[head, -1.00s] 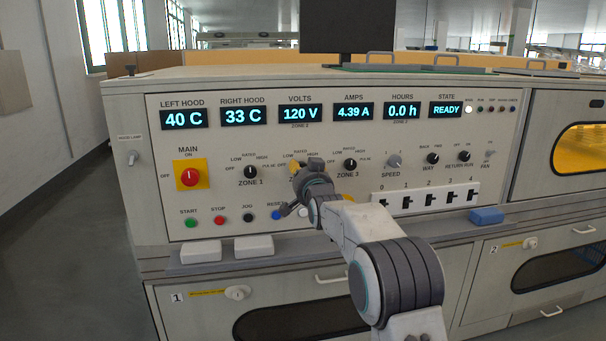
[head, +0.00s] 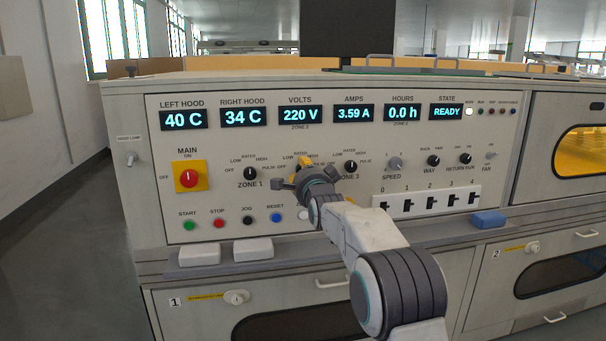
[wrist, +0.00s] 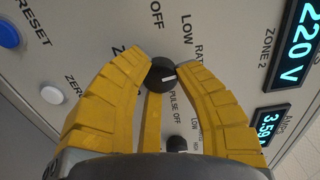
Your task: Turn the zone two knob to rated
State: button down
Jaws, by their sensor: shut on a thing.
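The zone two knob (wrist: 158,73) is black and round with a white mark. In the wrist view it sits between the two yellow fingertips of my gripper (wrist: 163,70), which is shut on it. The white mark points to the right in that view, toward the RATED side of the dial. OFF and LOW are readable beside the knob; RATED is partly covered by a finger and HIGH is hidden. In the head view my gripper (head: 304,163) is at the panel and hides the knob. The volts display (head: 300,115) reads 220 V.
The zone one knob (head: 250,174) is left of my gripper and the zone three knob (head: 350,167) is close on its right. Push buttons (head: 276,217) lie below, and a row of slide switches (head: 432,203) is at lower right. The amps display (head: 354,114) reads 3.59 A.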

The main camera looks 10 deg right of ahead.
jog(key=shift+r+m, duration=0.15)
jog(key=shift+m, duration=0.35)
dwell(0.3)
jog(key=c, duration=0.9)
grip_release()
jog(key=shift+o, duration=0.2)
jog(key=s, duration=1.2)
